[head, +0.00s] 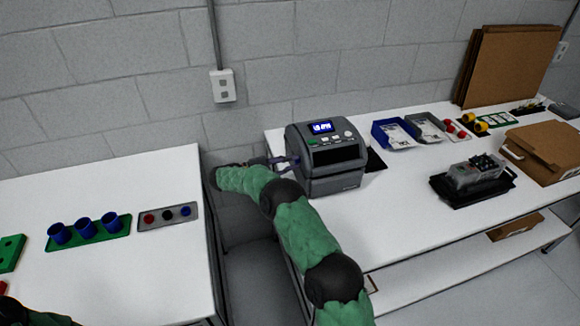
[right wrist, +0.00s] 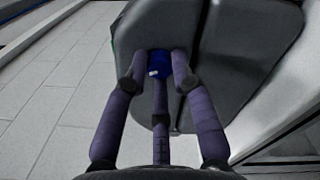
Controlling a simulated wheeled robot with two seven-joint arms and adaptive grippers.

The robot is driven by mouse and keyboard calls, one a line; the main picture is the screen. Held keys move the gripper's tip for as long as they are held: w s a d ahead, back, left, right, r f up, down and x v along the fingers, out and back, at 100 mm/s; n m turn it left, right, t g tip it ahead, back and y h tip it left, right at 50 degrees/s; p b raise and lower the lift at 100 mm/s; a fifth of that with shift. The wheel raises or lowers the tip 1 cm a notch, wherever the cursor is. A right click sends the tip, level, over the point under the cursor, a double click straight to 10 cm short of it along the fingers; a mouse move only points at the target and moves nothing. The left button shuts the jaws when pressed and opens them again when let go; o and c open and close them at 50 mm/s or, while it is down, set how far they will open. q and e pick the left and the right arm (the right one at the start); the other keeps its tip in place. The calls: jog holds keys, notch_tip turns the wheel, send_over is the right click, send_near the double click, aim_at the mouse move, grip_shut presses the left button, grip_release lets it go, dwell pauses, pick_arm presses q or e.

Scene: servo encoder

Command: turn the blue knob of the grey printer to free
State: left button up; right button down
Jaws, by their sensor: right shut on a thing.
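The grey printer (head: 325,156) stands at the left end of the right-hand table in the head view, with a lit blue display on top. Its side fills much of the right wrist view (right wrist: 225,50). The blue knob (right wrist: 159,66) is on that side, with a small white mark on it, and my right gripper (right wrist: 165,70) is shut on it, fingers around it. In the head view, my right gripper (head: 283,162) reaches the printer's left side, and the knob is hard to make out there. My left gripper is not in view; only a piece of that arm shows at the bottom left.
A blue bin (head: 392,134) and a grey bin (head: 426,128) stand right of the printer. A black tray (head: 456,200) and a cardboard box (head: 545,152) lie further right. The left table (head: 110,190) carries a green holder with blue cups. A gap separates the tables.

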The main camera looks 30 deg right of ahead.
jog(key=shift+f+m+b, duration=0.1)
jog(key=shift+m+b, duration=0.2)
jog(key=shift+m, duration=0.2)
jog(key=c, duration=1)
grip_release()
jog(key=shift+c, duration=0.2)
notch_tip(320, 180, up, 10)
